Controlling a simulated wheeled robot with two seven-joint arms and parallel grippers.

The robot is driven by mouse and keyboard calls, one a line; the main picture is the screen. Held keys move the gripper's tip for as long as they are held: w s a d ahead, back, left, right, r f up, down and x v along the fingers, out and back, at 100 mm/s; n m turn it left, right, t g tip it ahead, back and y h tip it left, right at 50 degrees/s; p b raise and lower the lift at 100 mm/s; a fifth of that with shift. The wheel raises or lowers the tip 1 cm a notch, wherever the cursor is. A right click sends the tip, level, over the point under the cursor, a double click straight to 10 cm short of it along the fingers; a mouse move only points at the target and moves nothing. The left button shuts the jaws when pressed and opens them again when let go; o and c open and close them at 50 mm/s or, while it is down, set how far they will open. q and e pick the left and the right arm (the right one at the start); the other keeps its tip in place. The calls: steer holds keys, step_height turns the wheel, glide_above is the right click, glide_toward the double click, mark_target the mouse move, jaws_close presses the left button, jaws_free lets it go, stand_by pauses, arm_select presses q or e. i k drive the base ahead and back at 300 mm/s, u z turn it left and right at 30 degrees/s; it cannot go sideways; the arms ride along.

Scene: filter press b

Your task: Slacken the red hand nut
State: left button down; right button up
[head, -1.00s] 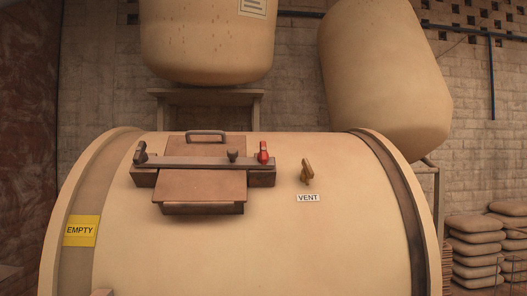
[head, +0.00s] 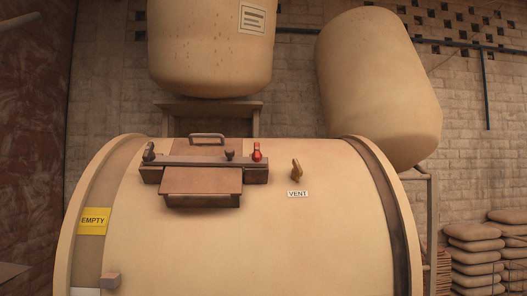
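The red hand nut (head: 257,152) stands upright at the right end of a dark clamp bar (head: 205,161). The bar lies across a brown hatch cover (head: 202,181) on top of a large cream drum (head: 240,240). A black hand nut (head: 149,151) is at the bar's left end, and a small dark knob (head: 230,155) is near its middle. A grey handle (head: 207,137) arches behind the bar. Neither of my grippers is in view.
A brass vent valve (head: 296,170) with a VENT label (head: 298,194) sits right of the hatch. A yellow EMPTY sign (head: 93,221) is on the drum's left. Two big tanks (head: 211,60) (head: 378,85) hang behind. Stacked sacks (head: 475,255) stand at right.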

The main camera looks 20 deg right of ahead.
mark_target(256, 156)
steer(key=k, duration=0.2)
steer(key=z, duration=1.2)
steer(key=i, duration=0.6)
steer(key=u, duration=0.25)
